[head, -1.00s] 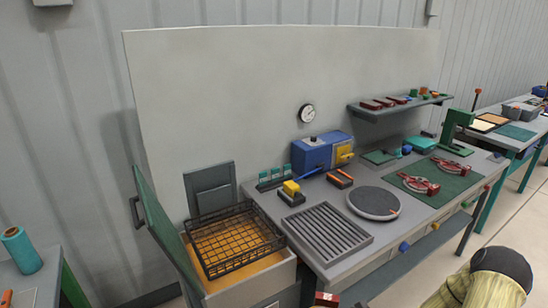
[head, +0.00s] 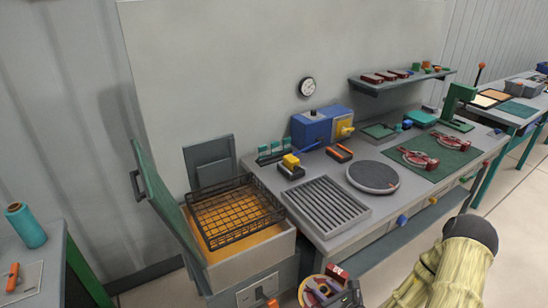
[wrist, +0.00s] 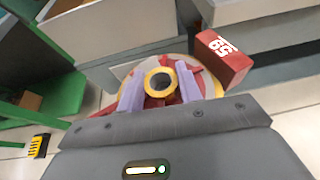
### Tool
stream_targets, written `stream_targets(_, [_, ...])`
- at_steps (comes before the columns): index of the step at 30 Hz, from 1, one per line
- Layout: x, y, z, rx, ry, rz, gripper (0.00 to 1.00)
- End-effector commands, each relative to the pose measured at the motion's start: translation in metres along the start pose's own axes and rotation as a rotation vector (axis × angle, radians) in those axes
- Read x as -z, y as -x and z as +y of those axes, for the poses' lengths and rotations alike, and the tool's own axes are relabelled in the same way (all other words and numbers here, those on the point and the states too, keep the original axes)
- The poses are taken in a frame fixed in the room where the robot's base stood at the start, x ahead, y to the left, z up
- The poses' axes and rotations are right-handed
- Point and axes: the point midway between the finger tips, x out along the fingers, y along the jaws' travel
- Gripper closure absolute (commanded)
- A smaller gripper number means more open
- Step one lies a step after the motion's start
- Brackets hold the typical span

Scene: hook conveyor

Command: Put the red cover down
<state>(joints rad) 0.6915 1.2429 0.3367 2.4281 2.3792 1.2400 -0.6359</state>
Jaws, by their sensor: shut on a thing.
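The red cover is a round piece with a pale face, yellow-orange rim, red arms and a yellow hub ring; it shows in the wrist view (wrist: 158,70) and at the bottom of the head view (head: 303,291). A red block marked 59 (wrist: 226,62) sits at its edge, beside the fingers. My gripper (head: 322,291) is shut on the cover's middle, with lavender fingers either side of the hub in the wrist view (wrist: 160,90). The cover is held in the air in front of the bench; its underside is hidden.
The bench holds a slatted grey rack (head: 325,206), a round dark plate (head: 373,177) and a green mat (head: 460,158) with two red-and-grey pieces. Left of it, a wire basket (head: 262,205) sits in an open box with a raised green lid (head: 160,205). A shelf (head: 400,83) hangs behind.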

Motion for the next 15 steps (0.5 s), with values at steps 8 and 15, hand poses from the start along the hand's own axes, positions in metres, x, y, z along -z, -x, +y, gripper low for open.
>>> stream_targets(8, [-0.002, 0.000, 0.000, 0.000, 0.000, -0.005, 1.00])
stream_targets(15, [0.010, -0.009, 0.000, 0.048, -0.026, -0.004, 1.00])
